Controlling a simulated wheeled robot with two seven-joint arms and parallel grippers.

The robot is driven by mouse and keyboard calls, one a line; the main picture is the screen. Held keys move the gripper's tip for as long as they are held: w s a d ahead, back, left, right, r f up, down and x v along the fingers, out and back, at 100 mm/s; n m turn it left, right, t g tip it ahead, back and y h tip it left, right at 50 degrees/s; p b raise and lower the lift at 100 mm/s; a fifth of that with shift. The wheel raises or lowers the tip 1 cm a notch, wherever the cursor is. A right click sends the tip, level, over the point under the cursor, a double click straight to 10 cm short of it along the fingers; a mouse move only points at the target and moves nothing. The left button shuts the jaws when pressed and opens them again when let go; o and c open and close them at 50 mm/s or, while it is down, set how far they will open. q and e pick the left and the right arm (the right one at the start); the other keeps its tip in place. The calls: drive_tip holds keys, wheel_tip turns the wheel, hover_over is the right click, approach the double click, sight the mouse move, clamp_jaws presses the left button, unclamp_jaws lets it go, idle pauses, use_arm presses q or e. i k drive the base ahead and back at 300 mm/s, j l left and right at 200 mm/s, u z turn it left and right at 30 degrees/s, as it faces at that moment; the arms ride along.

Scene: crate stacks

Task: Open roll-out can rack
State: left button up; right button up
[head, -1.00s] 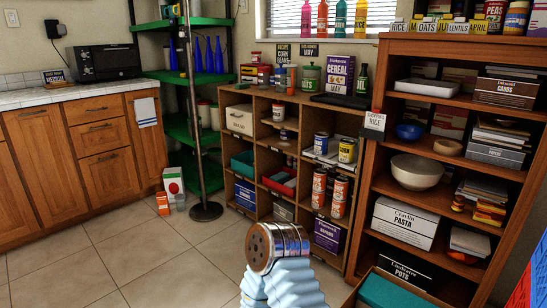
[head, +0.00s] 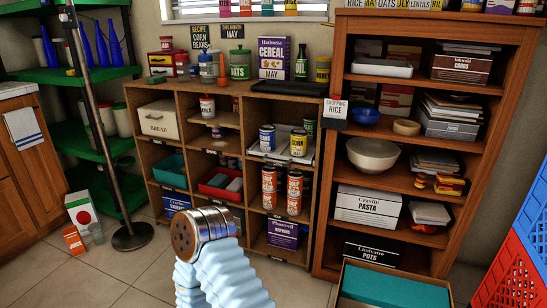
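The wooden cubby shelf (head: 245,101) stands against the back wall. In its right column, a white rack-like tray (head: 257,152) sits on the upper level. It carries a blue-labelled can (head: 267,138) and a yellow-labelled can (head: 298,143), with a dark green can (head: 310,126) near the right side. Below it, red-and-white cans stand stacked in two columns (head: 269,188). I cannot tell which of these is the roll-out part. A light blue ribbed part of mine with a metal cap rises at the bottom, apart from the shelf. No gripper fingers show in the head view.
A tall wooden bookcase (head: 339,90) stands right of the cubby shelf. An open box with a teal inside (head: 395,288) lies on the floor before it. Red and blue crates (head: 515,265) are at the right edge. A pole (head: 100,125) stands at left; tiled floor is free between.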

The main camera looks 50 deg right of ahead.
sight(283, 152)
drive_tip(key=i+z, duration=0.2)
drive_tip(key=z, duration=0.2)
drive_tip(key=i+j+z, duration=0.1)
drive_tip(key=i+z, duration=0.15)
drive_tip(key=z, duration=0.15)
drive_tip(key=i+j+z, duration=0.1)
drive_tip(key=z, duration=0.3)
drive_tip(key=i+j, duration=0.05)
drive_tip(key=i, duration=0.05)
